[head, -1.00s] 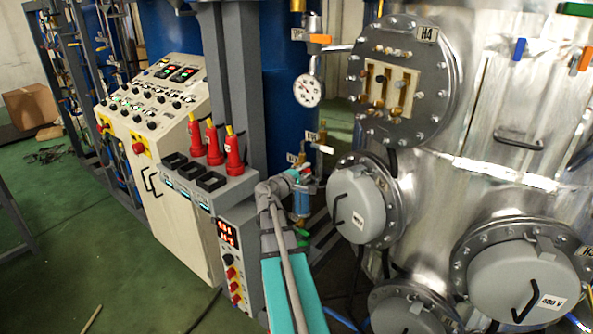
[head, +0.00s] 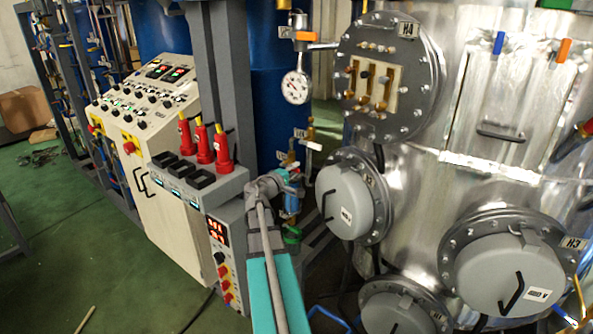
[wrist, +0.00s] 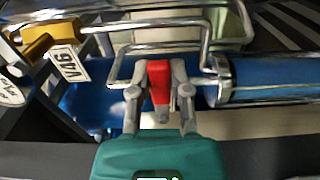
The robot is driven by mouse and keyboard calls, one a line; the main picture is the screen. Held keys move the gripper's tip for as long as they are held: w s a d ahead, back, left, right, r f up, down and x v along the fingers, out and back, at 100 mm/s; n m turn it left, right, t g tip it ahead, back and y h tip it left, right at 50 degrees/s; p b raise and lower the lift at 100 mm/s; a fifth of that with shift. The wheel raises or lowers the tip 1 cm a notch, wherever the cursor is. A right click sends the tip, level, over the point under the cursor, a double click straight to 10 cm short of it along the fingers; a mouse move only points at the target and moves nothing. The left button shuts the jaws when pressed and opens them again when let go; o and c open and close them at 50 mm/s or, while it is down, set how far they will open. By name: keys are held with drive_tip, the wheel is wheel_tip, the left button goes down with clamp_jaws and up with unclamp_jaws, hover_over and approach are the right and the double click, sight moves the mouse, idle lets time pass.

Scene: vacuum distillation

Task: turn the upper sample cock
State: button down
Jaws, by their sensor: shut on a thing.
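The upper sample cock's red handle (wrist: 159,80) shows in the middle of the wrist view. My gripper (wrist: 160,100) is shut on it, with one grey finger on each side. Metal tubing bends around the handle, and a blue cylinder (wrist: 265,85) with a metal end lies to the right. In the head view my gripper (head: 289,181) reaches the small valve fittings beside the blue column. The red handle is hard to make out there behind the gripper. A small blue cylinder (head: 290,202) shows just below the fingers.
A brass valve with a white tag (wrist: 70,65) sits close at left in the wrist view. The head view shows a pressure gauge (head: 296,87) above, a control box with red plugs (head: 222,147) at left, and a steel vessel (head: 470,160) with round flanges at right.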

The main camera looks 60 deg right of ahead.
drive_tip(key=c, duration=0.6)
unclamp_jaws()
drive_tip(key=shift+w+a+f, duration=0.1)
drive_tip(key=shift+o, duration=0.2)
drive_tip(key=a, duration=1.2)
drive_tip(key=shift+w, duration=0.4)
